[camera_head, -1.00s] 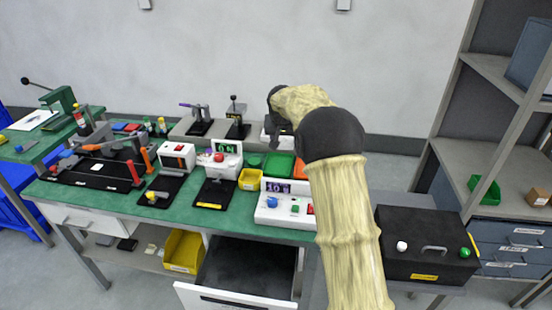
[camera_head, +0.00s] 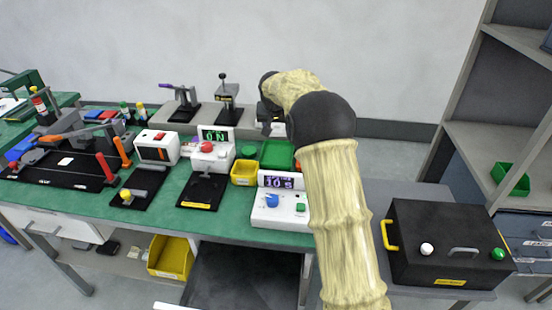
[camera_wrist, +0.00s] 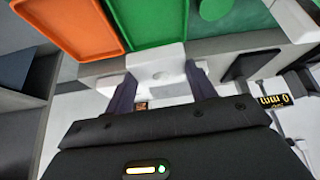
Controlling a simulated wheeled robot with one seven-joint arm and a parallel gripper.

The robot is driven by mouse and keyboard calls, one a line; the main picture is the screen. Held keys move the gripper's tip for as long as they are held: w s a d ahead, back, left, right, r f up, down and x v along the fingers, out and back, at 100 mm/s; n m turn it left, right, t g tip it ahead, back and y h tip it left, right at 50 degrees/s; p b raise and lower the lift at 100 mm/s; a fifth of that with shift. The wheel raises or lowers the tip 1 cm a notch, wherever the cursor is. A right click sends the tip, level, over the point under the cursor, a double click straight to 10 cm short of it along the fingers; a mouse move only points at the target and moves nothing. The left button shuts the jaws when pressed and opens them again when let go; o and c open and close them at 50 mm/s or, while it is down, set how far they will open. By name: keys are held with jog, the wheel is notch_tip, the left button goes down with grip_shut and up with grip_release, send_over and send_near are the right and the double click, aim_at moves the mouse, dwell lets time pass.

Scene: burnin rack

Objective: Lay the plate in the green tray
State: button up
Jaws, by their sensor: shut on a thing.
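The green tray (camera_head: 277,155) lies on the green bench toward the back, partly behind my arm. In the wrist view the green tray (camera_wrist: 155,22) is at the top, just beyond my fingertips. My gripper (camera_wrist: 160,76) has its fingers closed on a pale, flat white piece (camera_wrist: 158,66), apparently the plate; its full outline is hard to tell. In the head view my gripper (camera_head: 270,128) is at the back of the bench, mostly hidden by my wrist, close to the green tray's far side.
An orange tray (camera_wrist: 72,25) adjoins the green one. A yellow bin (camera_head: 244,173) and a white timer box (camera_head: 280,208) stand in front. Hand presses (camera_head: 228,110) stand left of my gripper. A black box (camera_head: 445,250) is at the right.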

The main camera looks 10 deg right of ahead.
aim_at(277, 135)
jog(key=shift+s+r, duration=0.1)
jog(key=shift+r, duration=0.05)
jog(key=shift+d+f+b, duration=0.1)
jog(key=shift+f+b, duration=0.25)
jog(key=shift+f, duration=2.2)
jog(key=shift+f+b, duration=0.3)
jog(key=shift+f, duration=2.2)
jog(key=shift+f, duration=0.15)
jog(key=o, duration=0.8)
